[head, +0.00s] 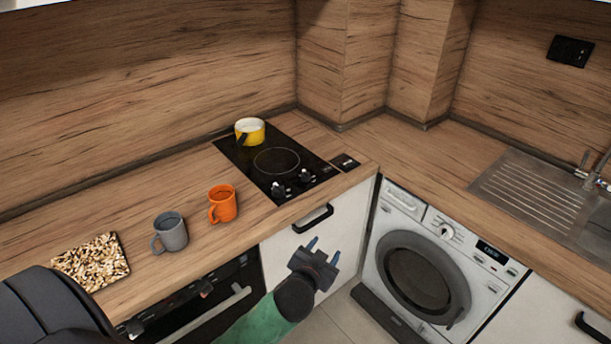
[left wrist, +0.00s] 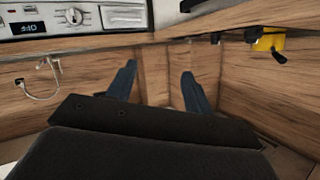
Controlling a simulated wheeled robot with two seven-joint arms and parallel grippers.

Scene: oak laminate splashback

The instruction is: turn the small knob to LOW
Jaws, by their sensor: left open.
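The black hob (head: 247,158) is set in the counter and has two small dark knobs near its front edge, a left knob (head: 278,190) and a right knob (head: 306,176). Their markings are too small to read, and I cannot tell which is the smaller. My left gripper (head: 324,249) is open and empty, in front of the white cabinet door, below the counter edge and apart from the knobs. Its two spread fingers also show in the left wrist view (left wrist: 157,78), with nothing between them. My right gripper is not in view.
A yellow pot (head: 250,131) stands at the hob's back. An orange mug (head: 223,204), a grey mug (head: 171,233) and a patterned board (head: 91,262) are to the left. A cabinet handle (head: 313,218) is near my gripper. A washing machine (head: 420,265) with its own dial is right.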

